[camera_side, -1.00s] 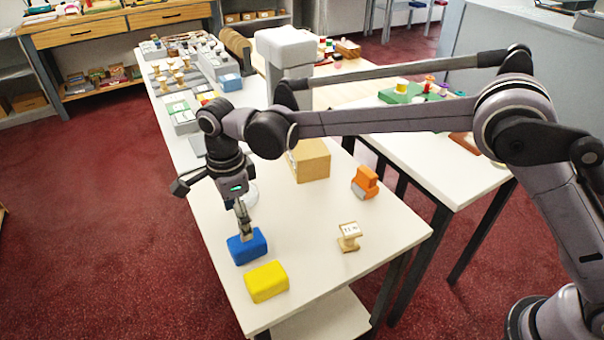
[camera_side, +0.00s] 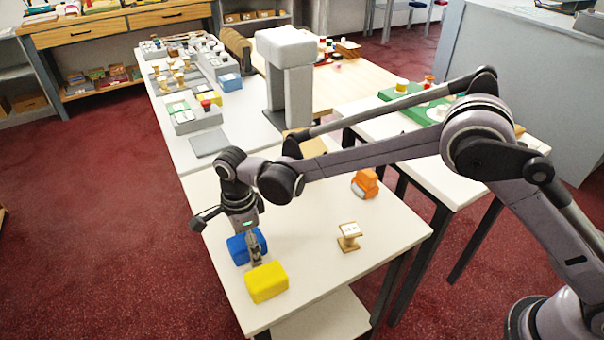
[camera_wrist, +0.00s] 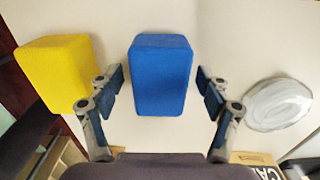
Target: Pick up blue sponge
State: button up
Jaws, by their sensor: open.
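The blue sponge (camera_side: 238,248) lies on the white counter, beside the yellow sponge (camera_side: 267,283). In the wrist view the blue sponge (camera_wrist: 160,75) is upright in the picture's middle, between the two fingers but farther forward, with gaps on both sides. The yellow sponge (camera_wrist: 55,70) is at the left there, near the left finger. My gripper (camera_wrist: 160,92) is open and empty. In the side view my gripper (camera_side: 256,262) points down and partly covers the blue sponge's right side, just behind the yellow sponge. I cannot tell its exact height above the counter.
A small wooden stand with a white label (camera_side: 348,236) and an orange block object (camera_side: 364,184) stand to the right on the counter. The counter's front is clear.

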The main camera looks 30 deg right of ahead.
jog(key=c, duration=1)
